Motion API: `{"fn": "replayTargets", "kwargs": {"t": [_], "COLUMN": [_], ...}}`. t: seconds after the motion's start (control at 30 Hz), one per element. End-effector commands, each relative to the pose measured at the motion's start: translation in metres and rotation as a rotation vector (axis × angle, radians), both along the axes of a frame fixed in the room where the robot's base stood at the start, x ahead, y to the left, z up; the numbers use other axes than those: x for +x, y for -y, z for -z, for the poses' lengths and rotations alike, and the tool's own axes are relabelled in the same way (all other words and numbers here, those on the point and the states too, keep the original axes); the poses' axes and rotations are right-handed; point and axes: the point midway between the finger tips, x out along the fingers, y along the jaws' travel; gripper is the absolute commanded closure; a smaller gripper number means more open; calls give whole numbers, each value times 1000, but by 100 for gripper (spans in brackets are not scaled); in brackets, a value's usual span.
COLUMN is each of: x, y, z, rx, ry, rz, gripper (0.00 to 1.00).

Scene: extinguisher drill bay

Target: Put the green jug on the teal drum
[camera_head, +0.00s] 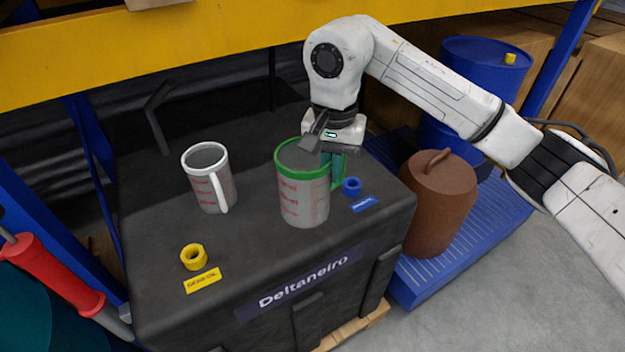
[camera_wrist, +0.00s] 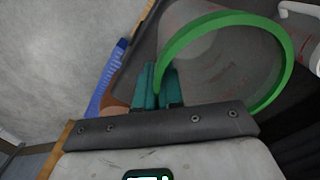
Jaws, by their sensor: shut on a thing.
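The green jug (camera_head: 303,197) is a clear measuring jug with a green rim, green handle and red markings. It is upright over the black case top; I cannot tell whether its base touches. My gripper (camera_head: 334,152) reaches down to its handle on the right side and is shut on it. In the wrist view, my gripper's fingers (camera_wrist: 160,88) close on the green handle beside the jug's rim (camera_wrist: 285,65). The jug looks empty. The teal drum (camera_head: 22,312) is at the lower left, mostly cut off by the frame.
A white-handled jug (camera_head: 209,183) stands left on the black case (camera_head: 150,270). A yellow ring (camera_head: 193,257) and a blue ring (camera_head: 352,186) lie there. A red-handled tool (camera_head: 55,275) crosses the teal drum. A brown drum (camera_head: 436,205) stands right; a yellow beam (camera_head: 200,45) runs above.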

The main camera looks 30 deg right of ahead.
Motion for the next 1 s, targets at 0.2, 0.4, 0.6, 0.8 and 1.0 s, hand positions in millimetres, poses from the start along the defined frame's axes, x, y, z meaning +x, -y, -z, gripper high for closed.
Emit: {"fn": "replayTargets", "kwargs": {"t": [0.2,0.4,0.6,0.8,1.0], "x": [35,50,57,56,57], "y": [1,3,4,4,4], "z": [35,55,71,91,94], "rx": [4,1,4,1,-1], "ry": [-4,0,-2,-1,1], "rz": [2,0,1,-2,-2], "gripper": [100,100,100,100,100]}}
